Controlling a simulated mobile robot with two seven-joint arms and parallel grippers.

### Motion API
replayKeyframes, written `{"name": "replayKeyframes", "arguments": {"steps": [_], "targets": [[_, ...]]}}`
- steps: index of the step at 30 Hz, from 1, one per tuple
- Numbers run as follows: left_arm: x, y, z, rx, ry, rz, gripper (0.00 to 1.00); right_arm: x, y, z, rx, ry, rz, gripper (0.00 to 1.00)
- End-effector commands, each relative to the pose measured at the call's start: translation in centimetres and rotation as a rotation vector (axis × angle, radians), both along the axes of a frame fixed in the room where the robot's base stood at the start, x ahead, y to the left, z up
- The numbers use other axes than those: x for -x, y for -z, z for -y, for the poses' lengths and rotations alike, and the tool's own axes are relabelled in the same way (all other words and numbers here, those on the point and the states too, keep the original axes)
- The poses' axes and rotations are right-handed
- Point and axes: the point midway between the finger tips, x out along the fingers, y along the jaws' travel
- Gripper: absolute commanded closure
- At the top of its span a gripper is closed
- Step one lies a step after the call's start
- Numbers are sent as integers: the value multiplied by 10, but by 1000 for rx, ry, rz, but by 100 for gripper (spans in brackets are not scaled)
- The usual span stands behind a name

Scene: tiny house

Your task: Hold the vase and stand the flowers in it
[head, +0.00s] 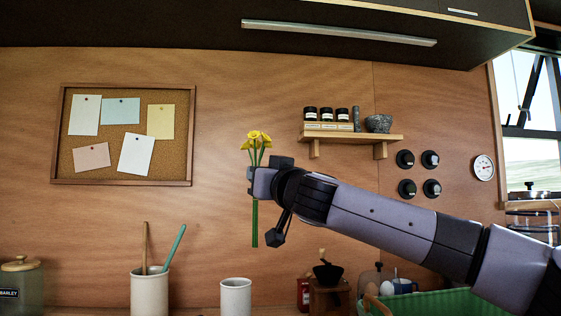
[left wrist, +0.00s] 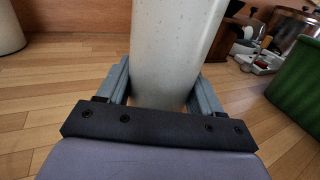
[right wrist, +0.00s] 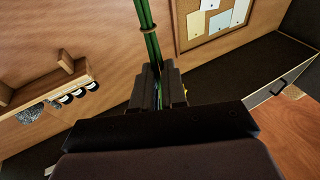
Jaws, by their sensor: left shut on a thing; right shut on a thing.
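The yellow flowers (head: 257,140) have long green stems and are held upright in the air. My right gripper (head: 262,181) is shut on the stems below the blooms. The stems also show between its fingers in the right wrist view (right wrist: 148,32). The white vase (head: 236,298) stands upright below; its base is cut off in the head view. The stem ends are above the vase's rim and slightly right of it, apart from it. In the left wrist view, my left gripper (left wrist: 162,82) is shut around the pale vase (left wrist: 172,45). My left gripper is outside the head view.
A crock (head: 150,294) with utensils stands left of the vase. A grinder (head: 328,290) and a green crate (head: 450,303) are to the right. A shelf (head: 352,137) with jars and a mortar is on the wall behind. A corkboard (head: 122,135) hangs at left.

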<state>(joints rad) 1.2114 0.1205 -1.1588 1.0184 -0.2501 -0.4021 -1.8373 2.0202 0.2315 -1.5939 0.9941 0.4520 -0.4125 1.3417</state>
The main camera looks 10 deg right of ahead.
Motion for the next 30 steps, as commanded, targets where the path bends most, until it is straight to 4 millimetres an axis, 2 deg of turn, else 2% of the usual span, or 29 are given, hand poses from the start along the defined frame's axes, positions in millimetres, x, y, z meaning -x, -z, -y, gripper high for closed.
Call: {"name": "replayKeyframes", "arguments": {"steps": [3,9,14,30], "targets": [[0,-1,0,1,0,2,83,-7,13,-17,6,-86,2,100],[0,-1,0,1,0,2,83,-15,21,-32,3,-181,2,100],[0,-1,0,0,0,1,83,-17,24,-35,1,-203,1,100],[0,-1,0,1,1,2,83,-16,57,-35,2,-204,1,100]]}}
